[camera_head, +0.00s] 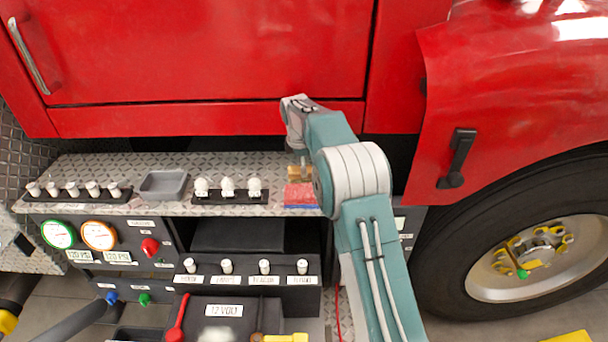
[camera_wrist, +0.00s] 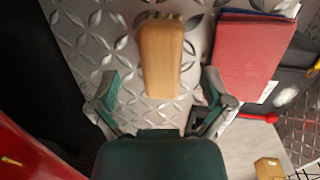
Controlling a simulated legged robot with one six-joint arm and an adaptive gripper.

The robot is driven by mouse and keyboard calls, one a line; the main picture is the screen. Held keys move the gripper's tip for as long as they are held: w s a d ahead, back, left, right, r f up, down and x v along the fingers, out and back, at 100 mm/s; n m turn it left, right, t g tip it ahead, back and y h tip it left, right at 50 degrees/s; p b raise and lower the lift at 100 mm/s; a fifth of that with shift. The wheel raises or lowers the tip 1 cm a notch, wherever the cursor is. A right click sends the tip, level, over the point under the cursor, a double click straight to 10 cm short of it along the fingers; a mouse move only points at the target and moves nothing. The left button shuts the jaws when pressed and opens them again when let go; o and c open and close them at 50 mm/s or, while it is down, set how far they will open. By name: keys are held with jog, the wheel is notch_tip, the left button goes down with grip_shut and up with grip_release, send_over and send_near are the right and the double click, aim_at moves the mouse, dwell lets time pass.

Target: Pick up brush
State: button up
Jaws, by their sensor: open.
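The brush (camera_wrist: 161,60) has a tan wooden body, with short pale bristles just showing at its far end in the wrist view. It lies on the diamond-plate step (camera_head: 145,208). In the head view the brush (camera_head: 294,171) shows small, partly hidden by my arm. My gripper (camera_wrist: 160,88) is open, with one finger on each side of the brush's near end in the wrist view. Neither finger visibly touches it, and the height gap is hard to judge.
A red book-like block (camera_wrist: 252,55) with a blue layer lies close right of the brush. On the step stand white knobs (camera_head: 228,188) and a grey tray (camera_head: 164,185). The red truck body (camera_head: 210,50) rises behind. Gauges (camera_head: 98,235) and switches sit below.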

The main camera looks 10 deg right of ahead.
aim_at(300, 172)
notch_tip(300, 172, down, 3)
jog(key=shift+w+r, duration=0.1)
jog(key=shift+w, duration=0.05)
jog(key=shift+a+f, duration=0.25)
jog(key=shift+a, duration=0.15)
jog(key=shift+d+f, duration=0.1)
jog(key=shift+d, duration=0.25)
jog(key=shift+a+f, duration=0.1)
jog(key=shift+a, duration=0.15)
jog(key=shift+d, duration=0.15)
jog(key=c, duration=1.3)
